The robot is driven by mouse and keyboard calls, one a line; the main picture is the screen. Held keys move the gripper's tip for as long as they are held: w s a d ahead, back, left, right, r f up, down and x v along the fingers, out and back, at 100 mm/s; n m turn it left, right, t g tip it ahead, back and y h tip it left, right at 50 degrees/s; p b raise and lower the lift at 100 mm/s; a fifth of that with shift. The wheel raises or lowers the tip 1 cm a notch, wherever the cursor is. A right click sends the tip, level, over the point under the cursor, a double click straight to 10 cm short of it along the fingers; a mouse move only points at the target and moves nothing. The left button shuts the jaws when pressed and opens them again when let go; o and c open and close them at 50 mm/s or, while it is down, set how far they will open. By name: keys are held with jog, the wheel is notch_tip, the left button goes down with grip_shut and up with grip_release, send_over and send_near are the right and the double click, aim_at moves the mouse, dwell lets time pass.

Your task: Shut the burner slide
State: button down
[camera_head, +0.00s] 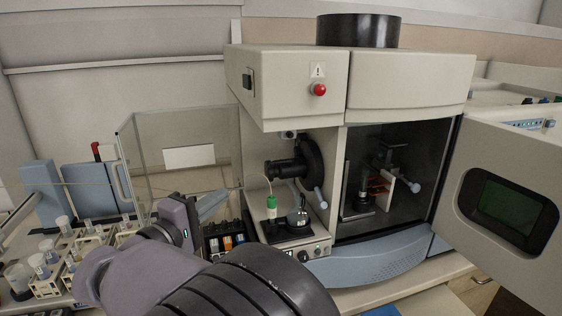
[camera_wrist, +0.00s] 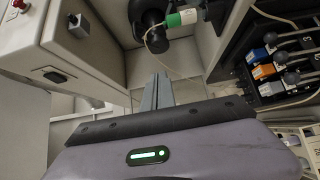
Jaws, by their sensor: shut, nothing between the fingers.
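The spectrometer's open compartment (camera_head: 352,238) is at the right in the head view. Inside stands the burner assembly (camera_head: 375,180), with a copper-coloured coil and a pale round-ended handle (camera_head: 414,187) on its right. I take this assembly to be on the burner slide; the rails are too dark to make out, so how far it is out is unclear. My gripper (camera_head: 212,203) is left of the compartment, well apart from it, in front of the glass enclosure. In the wrist view my gripper (camera_wrist: 158,88) has its grey fingers together, with nothing held.
The compartment door (camera_head: 462,205) stands open at the right. A black round mount (camera_head: 312,165) with a pale handle (camera_head: 321,197) is between gripper and compartment. A green-capped tube (camera_head: 271,204) and a pump block (camera_head: 225,240) are near my gripper. Vials stand at the left.

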aim_at(281, 172)
jog(key=w+d+b, duration=0.3)
jog(key=w+d, duration=0.4)
jog(key=w, duration=0.1)
jog(key=shift+d, duration=0.25)
jog(key=shift+w+d, duration=0.1)
jog(key=shift+d, duration=0.25)
jog(key=shift+d, duration=0.1)
jog(key=d+b, duration=0.1)
jog(key=w+d+b, duration=0.1)
jog(key=d, duration=0.1)
jog(key=shift+d+f+b, duration=0.15)
jog(key=shift+b, duration=0.15)
jog(key=shift+w+d, duration=0.1)
jog(key=shift+d, duration=0.25)
jog(key=shift+a+r, duration=0.1)
jog(key=shift+r, duration=0.15)
